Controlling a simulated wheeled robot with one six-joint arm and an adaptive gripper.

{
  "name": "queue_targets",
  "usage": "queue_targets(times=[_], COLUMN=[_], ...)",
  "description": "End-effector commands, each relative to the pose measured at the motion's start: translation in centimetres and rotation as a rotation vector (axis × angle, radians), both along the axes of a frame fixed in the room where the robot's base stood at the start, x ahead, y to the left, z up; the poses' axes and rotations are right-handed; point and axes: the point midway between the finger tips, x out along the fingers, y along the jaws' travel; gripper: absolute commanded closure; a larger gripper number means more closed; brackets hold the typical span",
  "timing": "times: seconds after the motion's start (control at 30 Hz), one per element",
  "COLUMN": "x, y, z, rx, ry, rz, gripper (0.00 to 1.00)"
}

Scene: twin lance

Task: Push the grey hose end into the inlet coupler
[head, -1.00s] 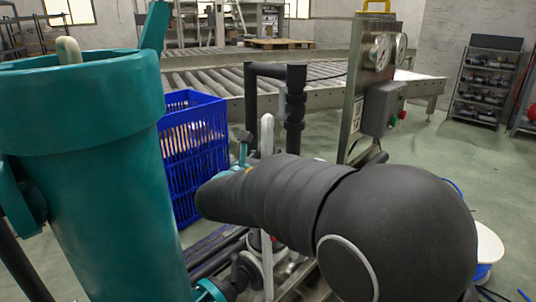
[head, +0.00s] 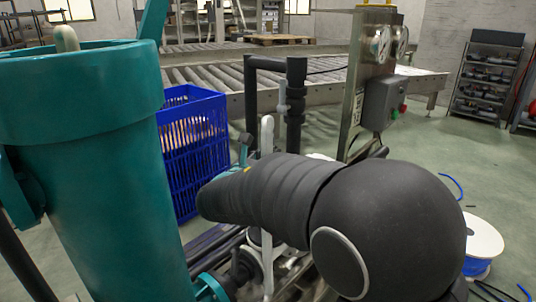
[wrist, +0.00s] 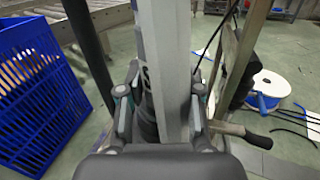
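My gripper (wrist: 158,92) is seen from behind in the wrist view, with one finger on each side of a pale grey upright bar (wrist: 172,50) bearing dark lettering. A dark rounded part shows beside the bar, between the fingers. I cannot tell whether the fingers touch either one, or whether the bar lies beyond them. In the head view my dark arm covers most of the gripper. I cannot make out the grey hose end or the inlet coupler for certain. A teal flanged fitting (head: 210,288) sits low beside the large teal cylinder (head: 92,170).
A blue crate (head: 195,150) stands behind the teal cylinder. A gauge panel with a grey box (head: 384,104) stands beyond my arm. A white spool of blue hose (head: 484,240) lies on the right, with loose hose pieces near it.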

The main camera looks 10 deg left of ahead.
Motion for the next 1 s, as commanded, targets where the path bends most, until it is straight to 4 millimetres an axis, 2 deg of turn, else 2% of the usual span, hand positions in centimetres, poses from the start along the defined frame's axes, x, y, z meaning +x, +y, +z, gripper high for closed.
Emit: queue_targets(times=[0.03, 0.1, 0.47, 0.57, 0.8, 1.0], x=[0.0, 0.0, 0.0, 0.0, 0.0, 0.0], y=[0.0, 0.0, 0.0, 0.0, 0.0, 0.0], z=[0.1, 0.1, 0.4, 1.4, 5.8, 8.7], rx=[0.001, 0.001, 0.001, 0.003, 0.004, 0.003], ry=[-0.001, -0.001, 0.0, -0.001, -0.003, -0.002], rz=[0.0, 0.0, 0.0, 0.0, 0.0, 0.0], gripper=[0.5, 0.38, 0.38, 0.38, 0.38, 0.38])
